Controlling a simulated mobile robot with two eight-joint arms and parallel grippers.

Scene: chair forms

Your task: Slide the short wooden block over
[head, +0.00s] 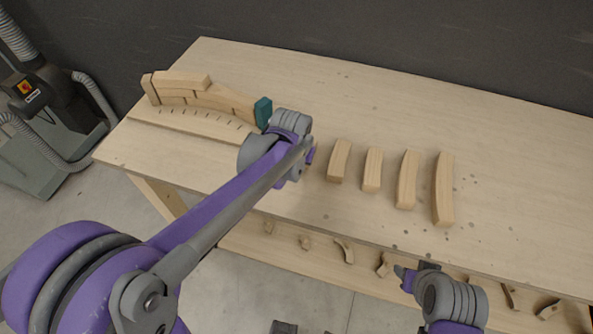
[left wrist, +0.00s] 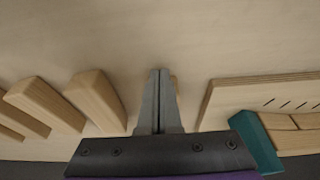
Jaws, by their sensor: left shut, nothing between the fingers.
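My left gripper (left wrist: 160,78) is shut, with its two fingers together in the left wrist view. A sliver of a small wooden block (left wrist: 174,82) shows just behind the fingertips. Most of it is hidden, and I cannot tell whether the fingers touch it. In the head view my left wrist covers that spot and the fingers. Several loose wooden blocks stand in a row to the right in the head view, among them a short one (head: 372,170) and a near one (head: 339,160), which also shows in the left wrist view (left wrist: 95,100). My right gripper (head: 418,275) is low at the table's front edge.
A curved wooden assembly (head: 195,97) with a teal end piece (head: 263,112) stands on a marked board (head: 190,122) at the table's left. Longer blocks (head: 443,188) stand at the right of the row. The table (head: 430,110) is clear behind them. Small pieces lie on a lower shelf.

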